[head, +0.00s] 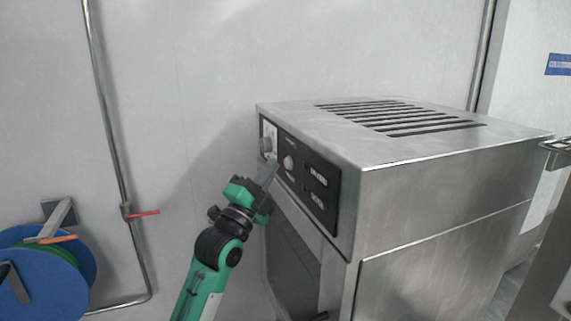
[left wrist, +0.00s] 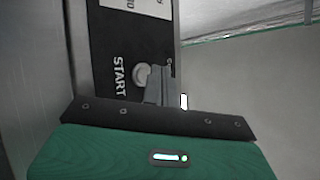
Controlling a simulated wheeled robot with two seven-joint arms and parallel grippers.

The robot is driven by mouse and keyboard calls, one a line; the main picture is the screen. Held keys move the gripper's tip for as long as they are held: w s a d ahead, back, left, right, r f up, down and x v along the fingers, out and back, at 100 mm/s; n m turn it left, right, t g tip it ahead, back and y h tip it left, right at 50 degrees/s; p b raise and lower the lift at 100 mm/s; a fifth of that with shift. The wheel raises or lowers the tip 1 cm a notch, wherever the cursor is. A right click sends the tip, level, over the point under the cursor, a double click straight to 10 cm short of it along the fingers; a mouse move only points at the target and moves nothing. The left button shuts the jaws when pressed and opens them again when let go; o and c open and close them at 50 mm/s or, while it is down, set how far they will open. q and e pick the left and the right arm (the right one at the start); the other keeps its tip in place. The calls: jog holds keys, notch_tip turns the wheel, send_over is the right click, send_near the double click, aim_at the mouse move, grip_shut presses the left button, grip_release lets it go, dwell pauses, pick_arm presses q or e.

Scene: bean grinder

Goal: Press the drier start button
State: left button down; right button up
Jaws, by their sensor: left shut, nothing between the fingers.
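The drier (head: 455,190) is a brushed steel box with a black control panel (head: 328,205) on its front face. A pale round button (head: 288,162) sits on the panel. In the left wrist view, a round grey button (left wrist: 141,75) is beside the word START on the black panel. My left gripper (head: 270,169) is shut and empty, its fingertips close to the panel by the button. In the left wrist view the closed fingers (left wrist: 158,88) partly overlap the button's edge. I cannot tell whether they touch it. My right gripper is not in view.
A grey dial (head: 267,145) on a light plate is at the panel's left end. A blue hose reel (head: 62,268) and a wall pipe with a red lever (head: 144,213) are at the left. Slotted vents (head: 400,118) are on the drier's top.

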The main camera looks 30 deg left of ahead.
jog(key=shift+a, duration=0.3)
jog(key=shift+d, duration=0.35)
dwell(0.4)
pick_arm(q)
jog(key=shift+w+d, duration=0.1)
jog(key=shift+w, duration=0.05)
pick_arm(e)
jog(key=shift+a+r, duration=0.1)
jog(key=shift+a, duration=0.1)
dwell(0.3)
pick_arm(q)
jog(key=shift+w+d, duration=0.2)
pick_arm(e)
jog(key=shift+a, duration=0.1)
